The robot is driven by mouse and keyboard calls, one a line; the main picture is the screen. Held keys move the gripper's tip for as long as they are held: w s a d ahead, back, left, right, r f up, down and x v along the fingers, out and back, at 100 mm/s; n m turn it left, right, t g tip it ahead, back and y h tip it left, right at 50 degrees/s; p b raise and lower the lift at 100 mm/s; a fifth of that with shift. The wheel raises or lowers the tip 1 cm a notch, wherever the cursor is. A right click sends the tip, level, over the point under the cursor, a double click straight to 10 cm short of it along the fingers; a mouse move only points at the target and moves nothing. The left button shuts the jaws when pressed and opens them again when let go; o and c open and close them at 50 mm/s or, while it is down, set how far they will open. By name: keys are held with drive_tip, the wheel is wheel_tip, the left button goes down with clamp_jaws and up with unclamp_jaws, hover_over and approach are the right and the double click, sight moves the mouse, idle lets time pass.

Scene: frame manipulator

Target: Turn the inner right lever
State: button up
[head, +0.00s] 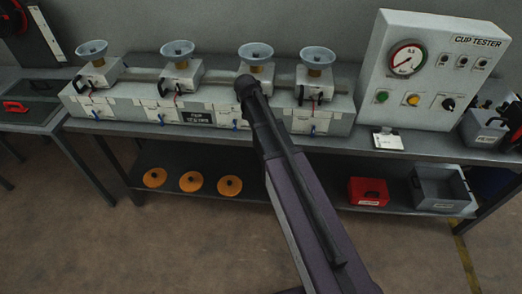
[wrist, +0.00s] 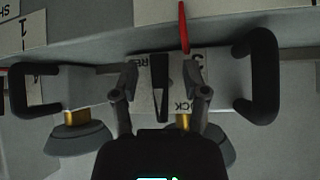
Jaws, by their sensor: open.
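A row of white cup stations stands on the bench, each with a grey-blue cup and black handle. My gripper (head: 246,84) is at the third station from the left, the inner right one, and my arm hides most of its front. In the wrist view, which looks upside down, my gripper (wrist: 160,92) is open, with one finger on each side of a narrow black lever (wrist: 161,76). The lever lies over a white label with partly readable text, including "OCK". I cannot tell whether either finger touches it. A larger black handle (wrist: 263,75) is to its right.
In the wrist view, another black handle (wrist: 18,90) stands at the left and a red strip (wrist: 184,28) near the right finger. The cup tester box (head: 430,75) stands at the right.

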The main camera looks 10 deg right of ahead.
drive_tip(key=shift+m+t+y, duration=0.5)
drive_tip(key=shift+m+y, duration=0.4)
drive_tip(key=shift+y, duration=0.8)
drive_tip(key=shift+m+t+y+b, duration=0.7)
drive_tip(key=shift+m+y+b, duration=0.35)
drive_tip(key=shift+y, duration=0.45)
drive_tip(key=shift+f+m+t+y+b, duration=0.1)
drive_tip(key=shift+m+t+y+b, duration=0.8)
drive_tip(key=shift+y+b, duration=0.75)
drive_tip(key=shift+m+t+y+b, duration=1.1)
drive_tip(key=shift+m+b, duration=0.15)
drive_tip(key=shift+b, duration=1.5)
drive_tip(key=p+v, duration=0.2)
drive_tip(key=v, duration=1.2)
drive_tip(key=s+a+f+n+g+b, duration=0.2)
drive_tip(key=f+b, duration=0.3)
drive_tip(key=f, duration=0.3)
drive_tip(key=s+a+f+n+g+b, duration=0.2)
drive_tip(key=a+f+n+g+b, duration=0.1)
drive_tip(key=f, duration=0.6)
drive_tip(key=s+a+f+n+g+b, duration=0.2)
drive_tip(key=a+f+n+b, duration=0.1)
drive_tip(key=f+b, duration=0.5)
drive_tip(key=shift+s+a+f+n+g+h, duration=0.25)
drive_tip(key=shift+a+f+n+g+h, duration=0.1)
drive_tip(key=shift+f+n+g, duration=0.1)
